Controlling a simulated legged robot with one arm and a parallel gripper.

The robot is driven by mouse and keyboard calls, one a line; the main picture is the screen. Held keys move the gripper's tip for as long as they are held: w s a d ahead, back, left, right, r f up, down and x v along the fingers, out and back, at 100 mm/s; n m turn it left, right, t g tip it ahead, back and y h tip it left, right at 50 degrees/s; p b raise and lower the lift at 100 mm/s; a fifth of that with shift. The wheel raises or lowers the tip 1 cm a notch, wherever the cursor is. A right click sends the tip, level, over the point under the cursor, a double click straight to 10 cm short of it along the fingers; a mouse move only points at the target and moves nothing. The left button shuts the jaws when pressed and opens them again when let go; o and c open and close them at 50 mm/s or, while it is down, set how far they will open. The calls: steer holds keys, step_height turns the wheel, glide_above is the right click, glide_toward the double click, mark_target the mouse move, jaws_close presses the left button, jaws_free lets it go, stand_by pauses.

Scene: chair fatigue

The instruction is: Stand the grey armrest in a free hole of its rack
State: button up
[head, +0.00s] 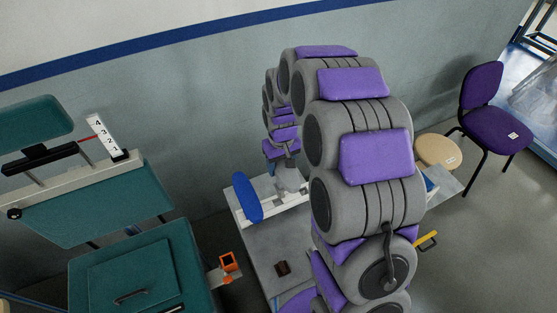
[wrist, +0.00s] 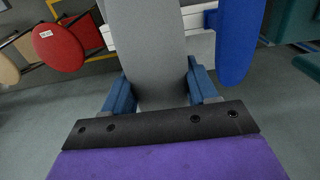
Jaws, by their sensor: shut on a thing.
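The grey armrest (wrist: 150,50) fills the upper middle of the wrist view as a long rounded pad. My gripper (wrist: 160,92) has its blue fingers on both sides of it, shut on it. In the head view the grey armrest (head: 289,178) shows below my gripper, partly hidden by my arm, over the white rack (head: 278,207). The white rack also shows behind the pad in the wrist view (wrist: 198,20). A blue armrest (head: 246,197) stands at the rack's left end, and right of the grey one in the wrist view (wrist: 241,35). I cannot tell whether the grey armrest's lower end is in a hole.
The rack is on a grey table (head: 270,243), with a small dark block (head: 283,267) at its front. An orange holder (head: 228,262) and a green test machine (head: 135,270) stand left. A beige stool (head: 438,151) and a purple chair (head: 497,122) are to the right.

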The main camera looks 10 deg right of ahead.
steer(key=shift+a+f, duration=0.1)
steer(key=shift+f, duration=0.35)
steer(key=shift+a+f, duration=0.5)
steer(key=shift+a, duration=0.2)
steer(key=shift+a+f, duration=0.1)
steer(key=shift+a, duration=0.35)
steer(key=shift+d, duration=1)
steer(key=shift+a+p, duration=0.3)
steer(key=shift+a, duration=0.7)
steer(key=shift+d, duration=0.1)
steer(key=shift+d, duration=0.35)
